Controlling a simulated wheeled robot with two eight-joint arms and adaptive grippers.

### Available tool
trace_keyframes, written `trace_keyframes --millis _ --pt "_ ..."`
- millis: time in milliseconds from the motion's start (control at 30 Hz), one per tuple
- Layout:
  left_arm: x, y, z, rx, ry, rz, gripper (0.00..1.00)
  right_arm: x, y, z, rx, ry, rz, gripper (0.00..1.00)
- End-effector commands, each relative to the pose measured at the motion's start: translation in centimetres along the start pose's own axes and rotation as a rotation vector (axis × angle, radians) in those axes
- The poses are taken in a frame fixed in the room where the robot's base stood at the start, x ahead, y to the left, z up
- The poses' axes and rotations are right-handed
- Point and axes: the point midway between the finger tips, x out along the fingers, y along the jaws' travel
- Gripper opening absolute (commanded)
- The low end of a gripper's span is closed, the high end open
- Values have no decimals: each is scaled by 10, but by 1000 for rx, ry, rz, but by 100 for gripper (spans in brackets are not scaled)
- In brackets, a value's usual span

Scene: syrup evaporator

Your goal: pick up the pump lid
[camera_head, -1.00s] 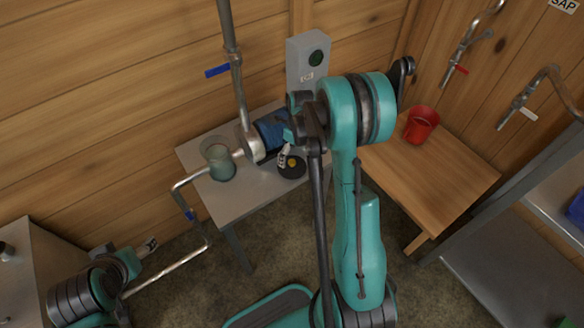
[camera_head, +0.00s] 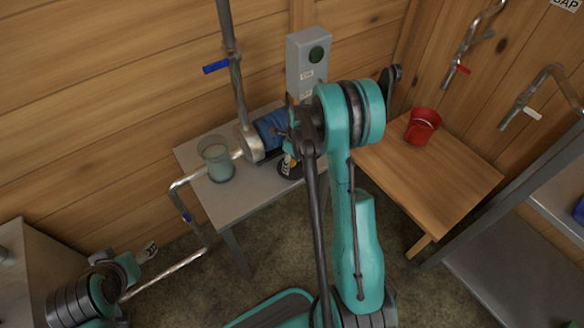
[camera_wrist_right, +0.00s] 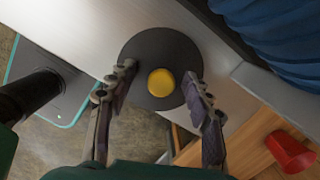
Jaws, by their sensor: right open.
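The pump lid (camera_wrist_right: 150,50) is a flat black disc with a round yellow knob (camera_wrist_right: 161,82). It lies on the grey metal table near its front edge, beside the blue pump motor. In the head view the lid (camera_head: 287,173) is partly covered by my right gripper (camera_head: 291,160). In the right wrist view my right gripper (camera_wrist_right: 158,80) is open, its two fingers on either side of the knob with gaps to it. The fingertips overlap the disc in that view; contact is not clear. My left gripper (camera_head: 147,251) is at the lower left, far from the lid, too small to read.
The blue motor (camera_head: 270,130) and its metal pump sit behind the lid. A glass jar (camera_head: 216,160) stands left on the grey table (camera_head: 236,196). A grey switch box (camera_head: 306,65) is on the wall. A red bucket (camera_head: 422,126) stands on the wooden table (camera_head: 420,185) at right.

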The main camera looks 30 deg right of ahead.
Motion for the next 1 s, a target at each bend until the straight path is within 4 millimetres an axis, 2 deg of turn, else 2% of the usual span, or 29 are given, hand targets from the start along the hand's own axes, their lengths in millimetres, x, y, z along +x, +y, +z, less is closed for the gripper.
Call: trace_keyframes --millis 33,100,733,867,1000 --pt "1 0 1 0 0 0 66 2 0 -1 -1 2 -1 14" --pt "1 0 1 0 0 0 66 2 0 -1 0 2 -1 0" --pt "1 0 1 0 0 0 66 3 2 -2 -2 5 4 0" --pt "-3 0 -2 0 0 0 66 -5 2 -1 -2 5 4 0" --pt "-11 0 -8 0 0 0 66 -27 2 2 -1 4 2 0"
